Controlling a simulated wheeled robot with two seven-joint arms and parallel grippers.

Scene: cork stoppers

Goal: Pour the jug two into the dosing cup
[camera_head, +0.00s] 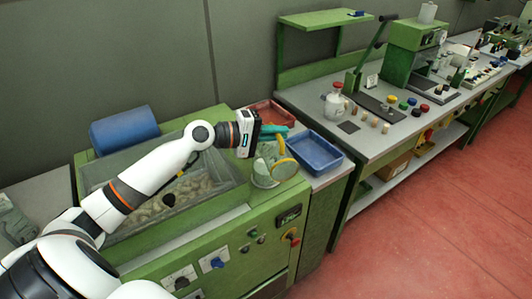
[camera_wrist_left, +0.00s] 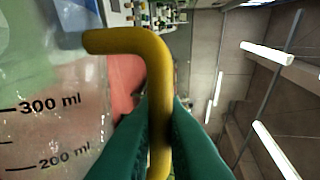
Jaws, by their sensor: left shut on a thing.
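My left gripper (camera_head: 275,130) has its teal fingers shut on the yellow handle (camera_wrist_left: 155,85) of a clear measuring jug (camera_wrist_left: 50,120). The wrist view shows 300 ml and 200 ml marks on its wall. There the marks stand upright while the room lies on its side, so the jug looks strongly tilted. In the head view, clear vessels with yellow handle parts (camera_head: 285,148) crowd together below the gripper, at the right end of the green machine. I cannot tell the jug from the dosing cup there, nor see any liquid stream. My right gripper is out of view.
A clear-walled bin of corks (camera_head: 187,190) lies under my left arm. A red tray (camera_head: 270,110) and a blue tray (camera_head: 334,161) sit beside the vessels. A grey bench (camera_head: 365,145) with small items extends right.

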